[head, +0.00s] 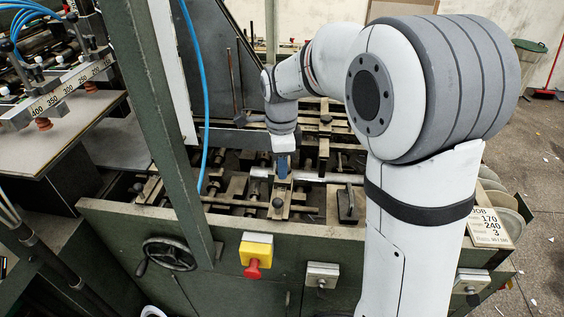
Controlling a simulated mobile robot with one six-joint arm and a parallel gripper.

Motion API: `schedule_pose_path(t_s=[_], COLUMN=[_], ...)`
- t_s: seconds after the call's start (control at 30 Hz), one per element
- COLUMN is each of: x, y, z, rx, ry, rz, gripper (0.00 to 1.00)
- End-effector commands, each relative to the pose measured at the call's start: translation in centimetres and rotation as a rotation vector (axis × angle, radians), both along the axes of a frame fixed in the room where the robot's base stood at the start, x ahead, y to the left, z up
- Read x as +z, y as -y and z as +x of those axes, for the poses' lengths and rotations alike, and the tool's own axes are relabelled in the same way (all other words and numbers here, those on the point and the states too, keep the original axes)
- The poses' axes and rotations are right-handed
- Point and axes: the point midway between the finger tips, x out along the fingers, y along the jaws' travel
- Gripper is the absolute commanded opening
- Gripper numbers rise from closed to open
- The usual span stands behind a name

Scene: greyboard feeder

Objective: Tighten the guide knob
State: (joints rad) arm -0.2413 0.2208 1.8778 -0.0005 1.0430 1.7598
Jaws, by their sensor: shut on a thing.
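My gripper (283,174), with blue fingers, points down into the feeder bed near the middle of the head view. It is shut over a beige guide bar (284,192). The guide knob between the fingers is hidden by them, so I cannot see its shape or how tight it sits. A dark round knob (277,203) shows on the near end of the same bar, just in front of the fingers and apart from them.
A green upright post (160,110) and blue hose (205,100) stand left of my arm. The green front panel (215,235) carries a handwheel (169,254) and a red stop button (254,268) on a yellow box. Rods and blocks crowd the bed around my gripper.

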Motion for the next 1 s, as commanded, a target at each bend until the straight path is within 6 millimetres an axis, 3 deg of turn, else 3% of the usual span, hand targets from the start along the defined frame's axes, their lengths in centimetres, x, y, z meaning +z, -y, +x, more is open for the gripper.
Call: schedule_pose_path(t_s=[0.3, 0.57, 1.0], x=[0.0, 0.2, 6.7], y=[0.0, 0.0, 0.0], z=[0.0, 0.0, 0.1], rx=[0.000, 0.000, 0.000], ry=[0.001, 0.001, 0.004], rz=[0.000, 0.000, 0.001], gripper=[0.57, 0.57, 0.57])
